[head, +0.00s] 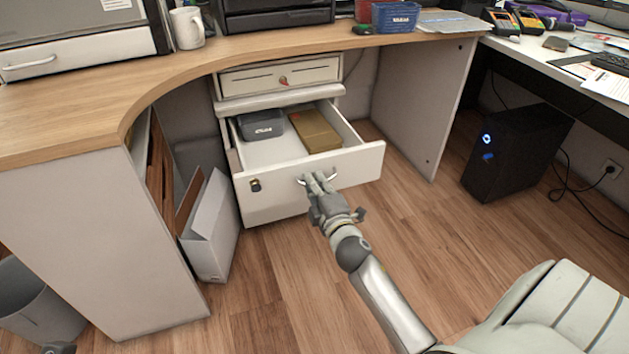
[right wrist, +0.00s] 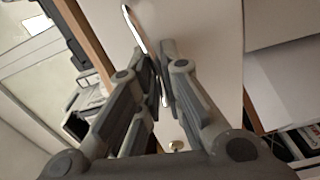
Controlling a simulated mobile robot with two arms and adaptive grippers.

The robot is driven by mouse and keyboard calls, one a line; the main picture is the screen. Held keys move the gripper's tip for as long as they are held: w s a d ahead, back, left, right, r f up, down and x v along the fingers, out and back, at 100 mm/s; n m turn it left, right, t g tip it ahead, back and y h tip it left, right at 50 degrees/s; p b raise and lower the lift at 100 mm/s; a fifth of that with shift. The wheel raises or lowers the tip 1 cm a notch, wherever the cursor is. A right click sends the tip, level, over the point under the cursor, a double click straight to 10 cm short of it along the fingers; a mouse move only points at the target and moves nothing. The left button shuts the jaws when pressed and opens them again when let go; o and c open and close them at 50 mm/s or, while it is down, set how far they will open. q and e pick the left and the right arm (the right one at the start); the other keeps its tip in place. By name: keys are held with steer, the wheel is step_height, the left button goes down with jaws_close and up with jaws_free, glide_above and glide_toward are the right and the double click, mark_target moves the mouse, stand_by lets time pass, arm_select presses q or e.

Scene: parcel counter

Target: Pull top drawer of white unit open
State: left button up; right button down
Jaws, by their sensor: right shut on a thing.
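The white drawer unit (head: 280,103) stands under the wooden counter. A deep drawer (head: 270,202) of it is pulled well out, its inside showing. It holds a dark grey box (head: 262,124) and a brown-gold box (head: 315,130). My right gripper (head: 318,181) is shut on the metal bar handle (head: 332,175) at the drawer's front. In the right wrist view the handle (right wrist: 136,27) runs up from between the fingers (right wrist: 160,75). A small grey part at the head view's bottom left edge may be my left gripper; its fingers do not show.
A shut shallow drawer (head: 281,77) with a key sits above the open one. A white file holder (head: 212,228) stands on the floor left of the drawer. A black computer tower (head: 525,150) stands at right.

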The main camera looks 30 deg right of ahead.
steer(key=c, duration=1.6)
jaws_free()
steer(key=shift+o, duration=0.2)
steer(key=v, duration=1.2)
steer(key=shift+f, duration=0.15)
